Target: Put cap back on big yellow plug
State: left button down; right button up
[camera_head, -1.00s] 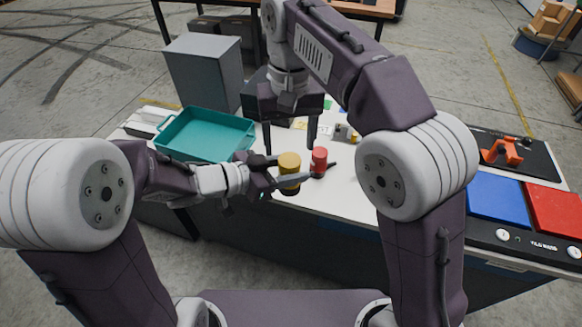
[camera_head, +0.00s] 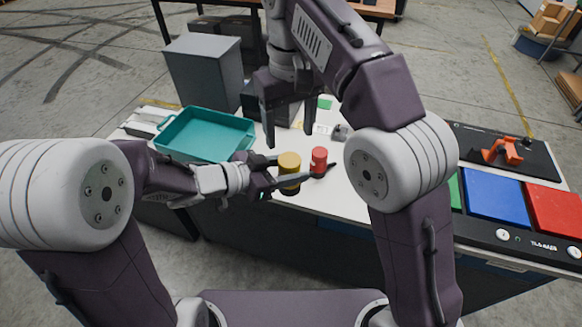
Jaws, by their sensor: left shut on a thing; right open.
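The big yellow plug (camera_head: 290,163) stands upright near the table's front edge, with a yellow upper part and a dark lower part. My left gripper (camera_head: 276,174) comes in from the left and is shut on it. I cannot tell whether its cap is on. My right gripper (camera_head: 289,137) points down, open, above and behind the yellow plug, with nothing visible between its fingers. No separate cap can be made out.
A smaller red plug (camera_head: 319,156) stands close to the right of the yellow one. A teal tray (camera_head: 204,158) lies at the left. A small grey item (camera_head: 340,132) is behind. Blue (camera_head: 495,194) and red (camera_head: 557,208) pads are at the right.

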aim_at(290, 159)
notch_tip(290, 159, down, 8)
jog(key=shift+r, duration=0.25)
jog(key=c, duration=1.4)
jog(key=o, duration=1.5)
jog(key=shift+r, duration=0.1)
jog(key=shift+r, duration=2.15)
jog(key=o, duration=0.5)
